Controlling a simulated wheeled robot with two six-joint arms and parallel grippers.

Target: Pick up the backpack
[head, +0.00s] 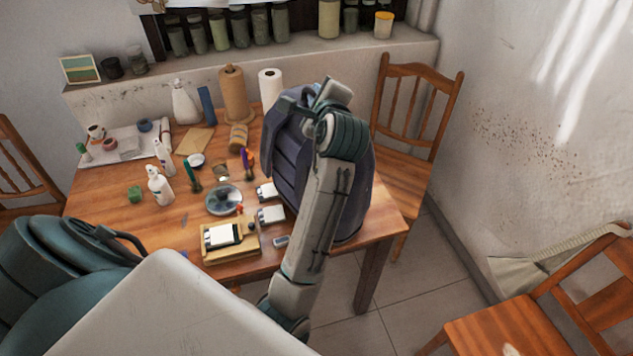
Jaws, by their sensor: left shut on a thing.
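The backpack (286,160) is dark purple-blue and stands upright at the right end of the wooden table (120,199). My left arm crosses in front of it and hides its middle. My left gripper (300,100) is at the top of the backpack and is shut on it; the fingertips are partly hidden by the wrist. I cannot tell whether the backpack's bottom rests on the table or is just above it. My right gripper is not in view.
Spray bottles (160,186), a wooden tray (231,250), a glass dish (224,200) and paper rolls (234,95) crowd the table left of the backpack. A wooden chair (412,120) stands close behind on the right; another chair (500,335) is at lower right. Tiled floor lies between.

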